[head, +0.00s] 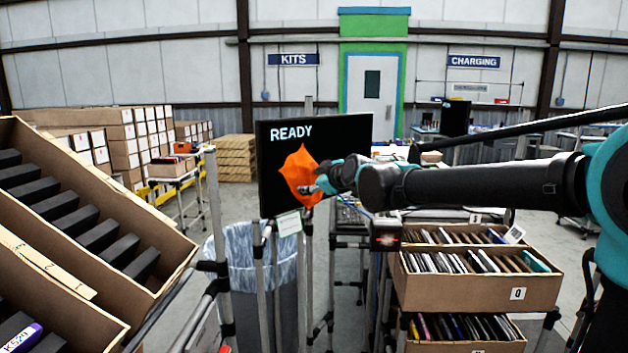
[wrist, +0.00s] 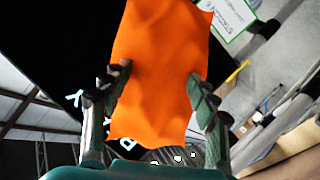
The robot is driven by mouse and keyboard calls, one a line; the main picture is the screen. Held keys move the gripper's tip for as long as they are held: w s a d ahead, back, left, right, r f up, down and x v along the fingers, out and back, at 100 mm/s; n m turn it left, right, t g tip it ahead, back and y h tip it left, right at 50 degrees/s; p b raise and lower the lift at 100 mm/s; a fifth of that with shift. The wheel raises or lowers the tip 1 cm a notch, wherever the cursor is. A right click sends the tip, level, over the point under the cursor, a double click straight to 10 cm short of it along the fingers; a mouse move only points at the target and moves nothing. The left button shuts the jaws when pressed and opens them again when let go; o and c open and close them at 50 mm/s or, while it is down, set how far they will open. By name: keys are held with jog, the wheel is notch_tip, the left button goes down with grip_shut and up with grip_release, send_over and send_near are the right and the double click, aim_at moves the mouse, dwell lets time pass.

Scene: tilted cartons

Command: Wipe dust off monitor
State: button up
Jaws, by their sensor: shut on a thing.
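The monitor (head: 340,133) is a black screen with the white word READY, standing in the middle of the head view. My gripper (head: 318,184) is at the lower middle of the screen, shut on an orange cloth (head: 298,172). The cloth lies in front of the dark screen and hides part of it; I cannot tell whether it touches. In the wrist view the cloth (wrist: 160,70) fills the space between both fingers of my gripper (wrist: 160,85), with the dark monitor (wrist: 60,50) behind it. I cannot make out dust on the screen.
A bin with a clear liner (head: 243,255) stands below the monitor. Tilted cartons with dark items (head: 150,230) are at left. Cartons of thin items (head: 470,290) are at right, below my arm. Metal rack poles (head: 215,200) stand close to the monitor's left.

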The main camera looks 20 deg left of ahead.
aim_at(291, 179)
jog(key=shift+w+a+f, duration=0.2)
jog(key=shift+w+a, duration=0.25)
jog(key=shift+a, duration=0.3)
jog(key=shift+w+a+f, duration=0.2)
jog(key=shift+w+a, duration=0.2)
jog(key=shift+a, duration=0.35)
jog(key=shift+w+a+f, duration=0.2)
jog(key=shift+w+a, duration=0.25)
jog(key=shift+a, duration=0.3)
jog(key=shift+w+a, duration=0.55)
jog(key=shift+a, duration=0.35)
jog(key=w+d, duration=0.2)
jog(key=w, duration=0.1)
jog(key=shift+w, duration=0.25)
jog(key=shift+s, duration=0.1)
jog(key=shift+s+a, duration=0.6)
jog(key=shift+s, duration=0.25)
jog(key=shift+s+a, duration=0.6)
jog(key=shift+s, duration=0.2)
